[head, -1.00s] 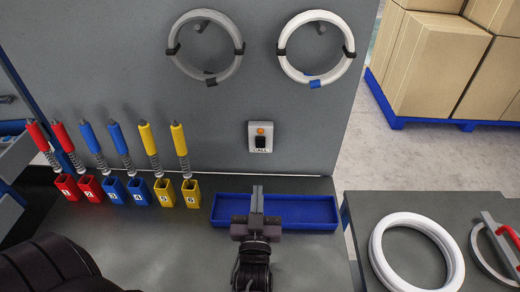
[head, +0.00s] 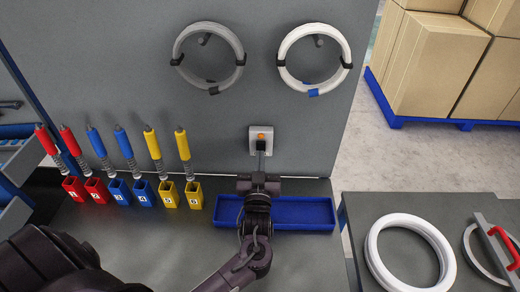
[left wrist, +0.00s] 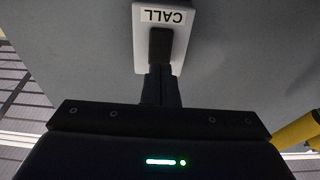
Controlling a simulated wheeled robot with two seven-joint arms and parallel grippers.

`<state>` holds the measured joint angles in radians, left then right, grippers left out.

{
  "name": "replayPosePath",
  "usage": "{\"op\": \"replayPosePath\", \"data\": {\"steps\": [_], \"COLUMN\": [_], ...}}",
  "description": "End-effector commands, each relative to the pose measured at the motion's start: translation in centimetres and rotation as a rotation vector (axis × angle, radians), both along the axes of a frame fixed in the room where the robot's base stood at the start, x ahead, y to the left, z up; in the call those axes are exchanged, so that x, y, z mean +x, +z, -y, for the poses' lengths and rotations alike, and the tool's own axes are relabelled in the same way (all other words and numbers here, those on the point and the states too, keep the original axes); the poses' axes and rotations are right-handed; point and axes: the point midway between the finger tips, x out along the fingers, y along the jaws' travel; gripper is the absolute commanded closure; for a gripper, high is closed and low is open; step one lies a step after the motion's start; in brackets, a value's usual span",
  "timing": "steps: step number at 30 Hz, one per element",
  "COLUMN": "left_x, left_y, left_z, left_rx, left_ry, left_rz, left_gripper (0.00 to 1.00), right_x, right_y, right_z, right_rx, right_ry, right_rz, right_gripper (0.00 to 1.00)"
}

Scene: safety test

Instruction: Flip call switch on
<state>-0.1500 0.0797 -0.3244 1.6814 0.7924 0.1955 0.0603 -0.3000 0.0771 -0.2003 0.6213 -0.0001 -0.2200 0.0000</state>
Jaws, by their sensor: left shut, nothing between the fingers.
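The call switch (head: 261,136) is a small white box on the grey upright panel, with an orange lamp on top and a black rocker below. My left gripper (head: 261,160) is shut and empty, with its fingertips at the rocker's lower part. In the left wrist view the call switch (left wrist: 178,42) appears upside down with its CALL label, and the closed fingers (left wrist: 160,85) meet or overlap the black rocker's edge. I cannot tell whether they press it. The lamp's lit state is unclear. My right gripper is not in view.
A blue tray (head: 305,213) lies on the bench below the switch. Red, blue and yellow numbered holders (head: 132,191) with spring tools stand to the left. Two rings (head: 314,85) hang above. A side table at right holds a white ring (head: 375,255).

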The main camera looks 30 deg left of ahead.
Motion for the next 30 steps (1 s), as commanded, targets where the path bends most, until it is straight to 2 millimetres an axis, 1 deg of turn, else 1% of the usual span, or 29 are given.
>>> {"op": "replayPosePath", "data": {"steps": [1, 3, 6, 17, 21, 30], "left_x": [0.6, 1.2, 1.7, 1.9, 2.4, 2.4], "left_y": [0.4, 0.4, 0.4, 0.3, 0.7, 0.7], "left_z": [-0.3, -0.6, -0.9, -0.9, -1.2, -1.1], "left_rx": [0.001, 0.001, 0.001, 0.000, -0.001, -0.001], "left_ry": [0.000, 0.000, 0.000, 0.000, 0.001, 0.000], "left_rz": [0.000, 0.000, 0.000, 0.000, 0.001, 0.000], "left_gripper": [1.00, 1.00, 1.00, 1.00, 1.00, 1.00], "right_x": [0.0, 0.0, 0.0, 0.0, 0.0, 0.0], "right_y": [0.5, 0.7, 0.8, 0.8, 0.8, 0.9], "right_z": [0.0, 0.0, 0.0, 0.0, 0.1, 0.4], "right_rx": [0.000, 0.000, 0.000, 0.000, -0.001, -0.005], "right_ry": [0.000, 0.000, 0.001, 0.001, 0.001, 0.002], "right_rz": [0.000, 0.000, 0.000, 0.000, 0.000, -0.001], "right_gripper": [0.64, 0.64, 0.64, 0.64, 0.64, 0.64]}}
